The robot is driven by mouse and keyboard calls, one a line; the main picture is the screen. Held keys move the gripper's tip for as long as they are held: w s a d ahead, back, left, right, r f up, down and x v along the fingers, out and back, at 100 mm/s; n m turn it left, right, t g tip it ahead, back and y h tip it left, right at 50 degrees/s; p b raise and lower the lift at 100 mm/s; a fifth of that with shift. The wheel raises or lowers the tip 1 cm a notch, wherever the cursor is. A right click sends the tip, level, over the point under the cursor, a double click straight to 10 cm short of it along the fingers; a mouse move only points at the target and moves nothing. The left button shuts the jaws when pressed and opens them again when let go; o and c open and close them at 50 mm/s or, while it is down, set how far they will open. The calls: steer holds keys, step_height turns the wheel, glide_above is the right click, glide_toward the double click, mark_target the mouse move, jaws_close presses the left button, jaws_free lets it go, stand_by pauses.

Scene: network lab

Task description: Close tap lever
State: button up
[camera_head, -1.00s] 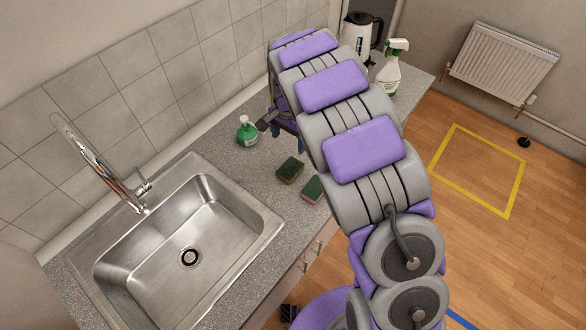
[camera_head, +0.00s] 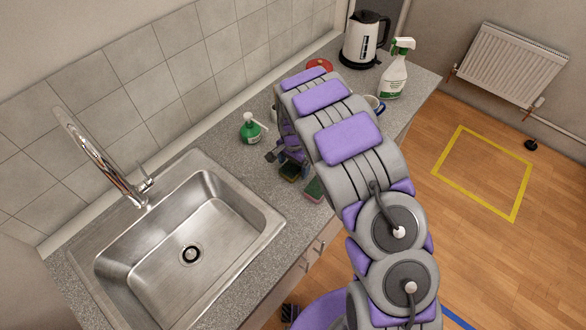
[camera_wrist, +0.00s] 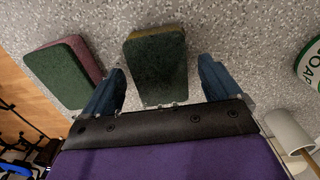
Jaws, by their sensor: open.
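The chrome tap (camera_head: 102,160) stands at the back edge of the steel sink (camera_head: 258,214), on the left of the head view. Its small lever (camera_head: 146,181) sticks up at the right side of the tap's base. My gripper (camera_head: 273,154) is over the counter to the right of the sink, well apart from the lever and partly hidden by my arm. In the wrist view my gripper (camera_wrist: 160,88) is open and empty, its two blue fingers on either side of a dark green and yellow sponge (camera_wrist: 156,65). The tap is out of the wrist view.
A second sponge (camera_head: 314,190) lies near the counter's front edge. A kettle (camera_head: 364,40), spray bottle (camera_head: 395,70) and red object (camera_head: 319,66) stand farther right. The sink basin is empty.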

steer(key=shift+f, duration=0.7)
steer(key=shift+a+r, duration=0.1)
steer(key=c, duration=1.1)
